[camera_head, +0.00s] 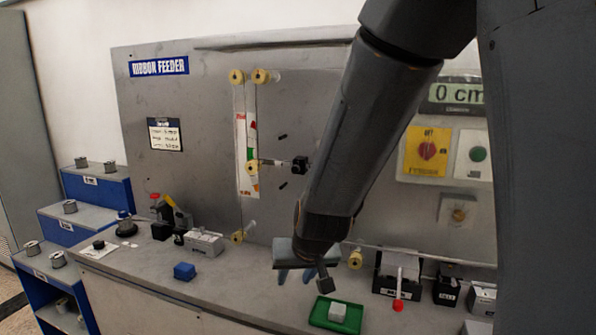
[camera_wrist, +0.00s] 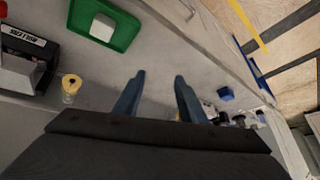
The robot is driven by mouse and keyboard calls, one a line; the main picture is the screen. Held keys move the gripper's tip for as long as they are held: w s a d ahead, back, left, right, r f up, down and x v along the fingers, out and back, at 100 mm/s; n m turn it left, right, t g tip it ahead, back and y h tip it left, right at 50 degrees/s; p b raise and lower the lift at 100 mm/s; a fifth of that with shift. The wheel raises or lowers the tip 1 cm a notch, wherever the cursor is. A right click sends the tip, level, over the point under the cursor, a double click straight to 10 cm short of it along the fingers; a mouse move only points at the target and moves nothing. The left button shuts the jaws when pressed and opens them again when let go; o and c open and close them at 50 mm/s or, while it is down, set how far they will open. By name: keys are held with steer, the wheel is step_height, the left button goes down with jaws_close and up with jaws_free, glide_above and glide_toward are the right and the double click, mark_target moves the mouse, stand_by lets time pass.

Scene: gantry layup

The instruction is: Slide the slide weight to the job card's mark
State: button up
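The job card (camera_head: 165,134) is a white sheet on a dark clipboard on the grey panel, left of centre; its writing is too small to read. A small black block (camera_head: 299,164), which looks like the slide weight, sits on a thin horizontal arm (camera_head: 272,163) that runs from a yellow roller on the panel. Marks on that arm cannot be made out. My gripper (camera_head: 296,276) is below the block, over the bench. In the wrist view my gripper (camera_wrist: 159,76) has its two fingers apart with nothing between them.
A green tray (camera_head: 314,320) with a pale block (camera_head: 337,312) lies on the bench near my gripper. A blue block (camera_head: 184,271) and a grey box (camera_head: 204,243) stand to the left. Black boxes and a red-tipped lever (camera_head: 398,304) stand right. The display (camera_head: 458,94) reads 0 cm.

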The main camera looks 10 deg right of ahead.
steer(key=w+a+r+m+t, duration=0.1)
steer(key=w+a+r+t, duration=0.2)
steer(key=w, duration=0.6)
steer(key=m+t+h, duration=0.6)
steer(key=m+h, duration=0.1)
steer(key=h, duration=0.4)
glide_toward(295, 170)
steer(key=w, duration=0.1)
steer(key=shift+p+x, duration=1.65)
steer(key=shift+x, duration=2.4)
steer(key=shift+d, duration=0.2)
jaws_close()
